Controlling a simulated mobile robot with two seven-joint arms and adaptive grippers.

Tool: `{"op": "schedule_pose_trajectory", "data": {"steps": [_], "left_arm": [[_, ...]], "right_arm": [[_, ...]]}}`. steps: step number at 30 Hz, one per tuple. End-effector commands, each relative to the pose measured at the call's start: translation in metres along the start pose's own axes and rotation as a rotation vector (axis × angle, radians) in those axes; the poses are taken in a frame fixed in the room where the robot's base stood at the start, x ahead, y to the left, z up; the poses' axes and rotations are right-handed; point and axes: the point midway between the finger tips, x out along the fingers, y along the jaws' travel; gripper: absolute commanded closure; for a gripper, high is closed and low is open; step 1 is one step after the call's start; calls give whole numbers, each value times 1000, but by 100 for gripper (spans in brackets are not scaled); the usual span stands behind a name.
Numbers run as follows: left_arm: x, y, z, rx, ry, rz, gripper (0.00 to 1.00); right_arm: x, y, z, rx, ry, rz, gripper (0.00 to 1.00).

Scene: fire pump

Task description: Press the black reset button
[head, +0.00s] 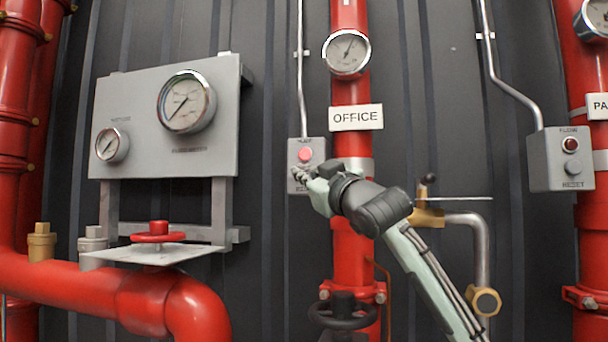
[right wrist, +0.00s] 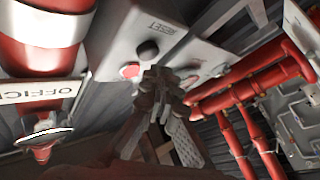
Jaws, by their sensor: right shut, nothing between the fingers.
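A grey control box (head: 319,148) is mounted beside the red pipe labelled OFFICE. Its red button (head: 305,155) shows above my right gripper (head: 300,176), which hides the lower part of the box in the head view. In the right wrist view the black reset button (right wrist: 148,48) shows beside the RESET lettering, with the red button (right wrist: 130,70) nearby. My right gripper (right wrist: 171,76) is shut and empty, its fingertips close to the box face and apart from the black button in that picture. I cannot tell the exact gap. My left gripper is out of view.
The OFFICE sign (head: 356,117) and a round gauge (head: 347,53) are on the red pipe right of the box. A grey gauge panel (head: 140,105) stands left. Another control box (head: 546,160) is at the right.

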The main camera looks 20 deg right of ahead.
Motion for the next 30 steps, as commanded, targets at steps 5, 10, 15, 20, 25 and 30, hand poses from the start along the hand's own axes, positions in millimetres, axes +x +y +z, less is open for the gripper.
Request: {"op": "schedule_pose_trajectory", "data": {"steps": [5,10,15,20,25,30], "left_arm": [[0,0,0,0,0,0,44],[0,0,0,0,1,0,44],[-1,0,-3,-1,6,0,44],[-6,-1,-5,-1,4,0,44],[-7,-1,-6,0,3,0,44],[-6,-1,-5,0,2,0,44]], "right_arm": [[0,0,0,0,0,0,100],[0,0,0,0,0,0,100],[0,0,0,0,0,0,100],[4,4,2,0,-2,0,100],[6,4,4,0,0,0,100],[6,4,4,0,0,0,100]]}}
